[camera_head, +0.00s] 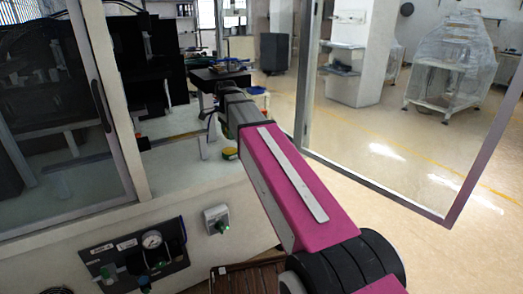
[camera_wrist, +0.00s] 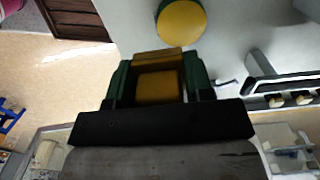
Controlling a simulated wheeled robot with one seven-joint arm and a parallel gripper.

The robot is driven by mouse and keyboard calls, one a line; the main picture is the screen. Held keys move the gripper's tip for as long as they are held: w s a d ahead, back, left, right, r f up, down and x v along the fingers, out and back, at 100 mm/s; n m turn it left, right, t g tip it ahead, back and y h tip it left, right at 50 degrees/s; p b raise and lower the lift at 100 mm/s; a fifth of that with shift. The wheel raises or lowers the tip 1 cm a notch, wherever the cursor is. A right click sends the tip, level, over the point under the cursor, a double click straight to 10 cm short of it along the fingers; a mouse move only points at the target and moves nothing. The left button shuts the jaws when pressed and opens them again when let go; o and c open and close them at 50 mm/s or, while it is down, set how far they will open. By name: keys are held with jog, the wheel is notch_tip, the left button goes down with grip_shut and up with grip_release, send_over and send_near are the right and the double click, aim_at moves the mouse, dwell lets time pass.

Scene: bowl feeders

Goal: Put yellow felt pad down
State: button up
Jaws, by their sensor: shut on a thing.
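My gripper (camera_wrist: 158,68) is shut on a yellow block-shaped thing, which I take to be the yellow felt pad (camera_wrist: 160,86). It sits between the dark green fingers in the wrist view. In the head view my gripper is at the far end of my arm, mostly hidden behind it, above the pale work surface (camera_head: 185,178). A round yellow-topped piece with a dark green side (camera_wrist: 181,26) lies on the pale surface just beyond the fingertips. It also shows in the head view (camera_head: 230,153), below my gripper.
A metal-framed glass door (camera_head: 107,105) stands at the left, and an open door frame (camera_head: 308,80) at the right. A panel with a gauge (camera_head: 152,240) is on the cabinet front. A grey rail-like fixture (camera_wrist: 262,72) is right of my gripper.

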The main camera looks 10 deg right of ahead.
jog(key=w+d+f, duration=0.1)
jog(key=d+f, duration=0.1)
jog(key=d, duration=0.1)
jog(key=w+d+f, duration=0.2)
jog(key=d, duration=0.2)
jog(key=w+d+f, duration=0.1)
jog(key=d+f, duration=0.2)
jog(key=shift+w+d, duration=0.2)
jog(key=shift+d, duration=0.1)
jog(key=shift+f, duration=2)
jog(key=shift+f, duration=0.25)
jog(key=shift+s+f, duration=0.1)
jog(key=shift+f, duration=0.15)
jog(key=o, duration=0.8)
jog(key=shift+f, duration=0.1)
jog(key=shift+o, duration=0.8)
notch_tip(320, 180, up, 13)
